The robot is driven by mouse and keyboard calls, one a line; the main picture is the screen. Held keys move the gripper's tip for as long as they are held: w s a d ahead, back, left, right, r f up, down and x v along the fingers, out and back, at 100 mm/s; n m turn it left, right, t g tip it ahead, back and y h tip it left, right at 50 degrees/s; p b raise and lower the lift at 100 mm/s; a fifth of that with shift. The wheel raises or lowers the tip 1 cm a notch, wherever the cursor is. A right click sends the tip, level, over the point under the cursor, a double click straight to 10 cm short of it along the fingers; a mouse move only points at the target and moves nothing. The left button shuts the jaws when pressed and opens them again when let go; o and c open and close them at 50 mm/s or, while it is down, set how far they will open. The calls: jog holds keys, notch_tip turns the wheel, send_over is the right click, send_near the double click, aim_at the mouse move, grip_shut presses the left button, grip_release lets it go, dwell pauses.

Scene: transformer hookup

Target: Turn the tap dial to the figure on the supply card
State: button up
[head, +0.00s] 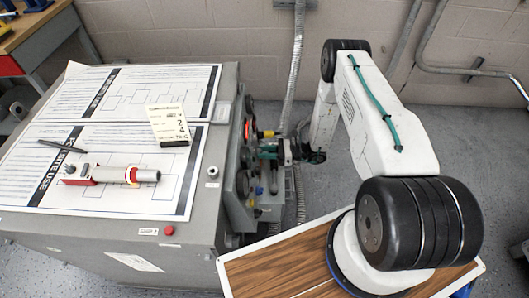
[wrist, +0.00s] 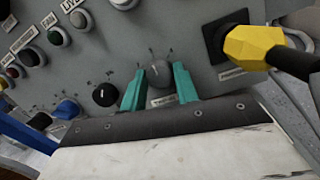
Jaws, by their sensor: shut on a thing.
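The tap dial (wrist: 160,76) is a grey round knob on the sloping grey panel, with small tick marks around it. In the wrist view my gripper (wrist: 159,82) has its two teal fingers on either side of this knob, shut on it. A pale pointer line shows on its face, but the figure it points at is too small to read. In the head view my gripper (head: 270,152) is at the cabinet's right side, and the dial is hidden there.
A black knob (wrist: 105,95) and a blue knob (wrist: 66,108) sit left of the dial. A yellow plug (wrist: 252,46) with a black cable is at its right. Printed sheets, a pen (head: 62,146) and a red-and-white tool (head: 112,175) lie on the cabinet top (head: 90,232).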

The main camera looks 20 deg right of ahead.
jog(key=shift+d+n, duration=0.2)
jog(key=shift+n, duration=0.1)
jog(key=n, duration=0.3)
jog(key=n+g, duration=0.1)
jog(key=n, duration=0.2)
jog(key=w+n+g, duration=0.1)
jog(key=n, duration=0.3)
jog(key=shift+d+r, duration=0.25)
jog(key=shift+d, duration=0.05)
jog(key=shift+n, duration=0.3)
jog(key=o, duration=1)
jog(key=shift+s+a, duration=0.15)
jog(key=shift+c, duration=0.2)
jog(key=shift+s+f, duration=0.1)
